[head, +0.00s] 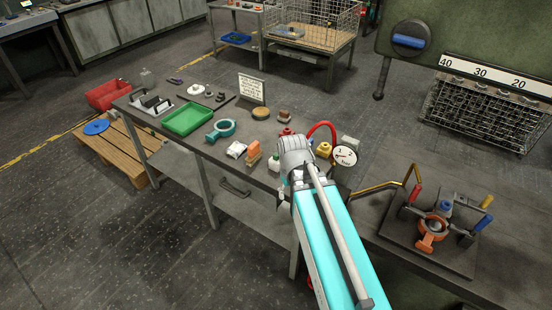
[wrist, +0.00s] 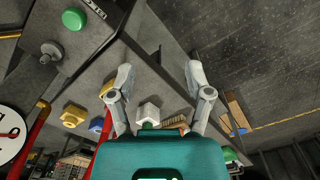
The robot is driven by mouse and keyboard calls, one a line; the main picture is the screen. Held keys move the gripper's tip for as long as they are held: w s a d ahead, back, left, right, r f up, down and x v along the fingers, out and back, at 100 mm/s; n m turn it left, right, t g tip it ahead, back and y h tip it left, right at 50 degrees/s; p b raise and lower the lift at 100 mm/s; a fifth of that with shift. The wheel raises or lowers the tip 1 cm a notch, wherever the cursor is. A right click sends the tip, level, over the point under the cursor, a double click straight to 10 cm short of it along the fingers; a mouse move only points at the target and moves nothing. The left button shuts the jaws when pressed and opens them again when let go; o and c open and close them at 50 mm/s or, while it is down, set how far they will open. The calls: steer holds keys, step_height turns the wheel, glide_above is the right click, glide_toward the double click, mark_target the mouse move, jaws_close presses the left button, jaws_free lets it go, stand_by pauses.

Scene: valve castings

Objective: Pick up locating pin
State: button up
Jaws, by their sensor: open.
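I cannot clearly identify the locating pin in the head view. In the wrist view, a small grey part (wrist: 50,52) with a round flange and a short stub lies at the upper left; it may be the locating pin, but I cannot be sure. My gripper (wrist: 159,76) is open, its two fingers spread apart with nothing between the tips. The grey part is left of the fingers and apart from them. In the head view, my arm hides the fingertips and part of the bench behind it.
The bench carries a pressure gauge (head: 344,155) with a red hose (head: 322,127), a green tray (head: 187,119), a teal ring (head: 220,130) and a sign (head: 251,89). A clamp fixture (head: 437,229) stands at right. A green round part (wrist: 74,20) shows in the wrist view.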

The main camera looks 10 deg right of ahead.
steer(key=w+r+n+p, duration=0.4)
steer(key=w+n, duration=0.8)
step_height(320, 180, up, 3)
steer(key=n+p, duration=0.3)
steer(key=n, duration=1)
glide_above(276, 154)
steer(key=shift+s+d+r, duration=0.15)
steer(key=shift+s+d, duration=0.05)
steer(key=shift+s, duration=0.15)
step_height(276, 154, down, 9)
steer(key=b, duration=0.8)
steer(key=shift+r+b, duration=0.15)
steer(key=shift+b, duration=0.2)
steer(key=shift+a, duration=0.1)
steer(key=f+b, duration=0.3)
steer(key=shift+w+a, duration=0.1)
steer(key=shift+w, duration=0.15)
steer(key=shift+f+b, duration=1.1)
